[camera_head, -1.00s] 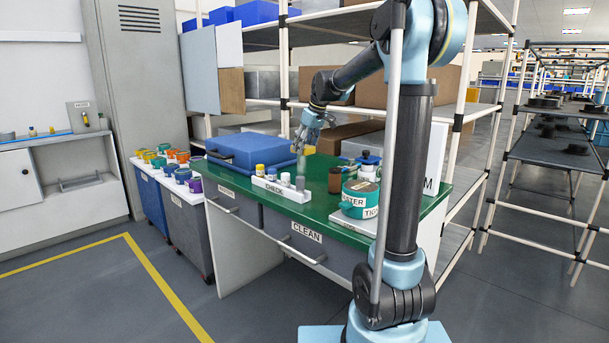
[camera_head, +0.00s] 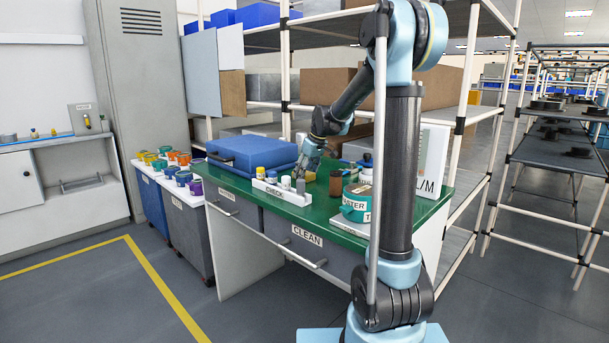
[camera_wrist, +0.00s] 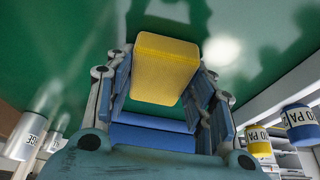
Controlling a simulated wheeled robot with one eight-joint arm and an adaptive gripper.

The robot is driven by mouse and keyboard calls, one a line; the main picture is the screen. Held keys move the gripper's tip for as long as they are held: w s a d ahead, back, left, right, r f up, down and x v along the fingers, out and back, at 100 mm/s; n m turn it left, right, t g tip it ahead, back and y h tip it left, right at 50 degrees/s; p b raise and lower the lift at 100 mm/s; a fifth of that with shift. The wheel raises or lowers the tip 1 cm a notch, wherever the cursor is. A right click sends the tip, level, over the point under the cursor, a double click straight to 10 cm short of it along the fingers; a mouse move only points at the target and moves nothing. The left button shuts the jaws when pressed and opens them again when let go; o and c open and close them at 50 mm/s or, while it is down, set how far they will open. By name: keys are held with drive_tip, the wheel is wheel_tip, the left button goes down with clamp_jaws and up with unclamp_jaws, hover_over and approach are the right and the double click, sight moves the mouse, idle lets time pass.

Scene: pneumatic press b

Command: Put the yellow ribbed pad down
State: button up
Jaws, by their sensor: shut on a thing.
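The yellow ribbed pad (camera_wrist: 165,68) is held between the blue-padded fingers of my gripper (camera_wrist: 160,95) in the wrist view. My gripper is shut on it. The green tabletop (camera_wrist: 60,65) lies right beyond the pad; I cannot tell whether the pad touches it. In the head view, my gripper (camera_head: 301,173) points down at the green table (camera_head: 343,233), just behind the white CHECK rack (camera_head: 280,194). The pad cannot be made out there, behind the fingers and containers.
Small containers stand in the CHECK rack, one with a yellow cap (camera_head: 260,172). A blue case (camera_head: 252,152) lies to the left. A brown jar (camera_head: 336,182) and a teal tub (camera_head: 357,201) stand to the right. In the wrist view, capped containers flank my gripper, including a blue-capped one (camera_wrist: 298,117).

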drive_tip(key=o, duration=1.4)
drive_tip(key=shift+o, duration=0.2)
drive_tip(key=v, duration=1.2)
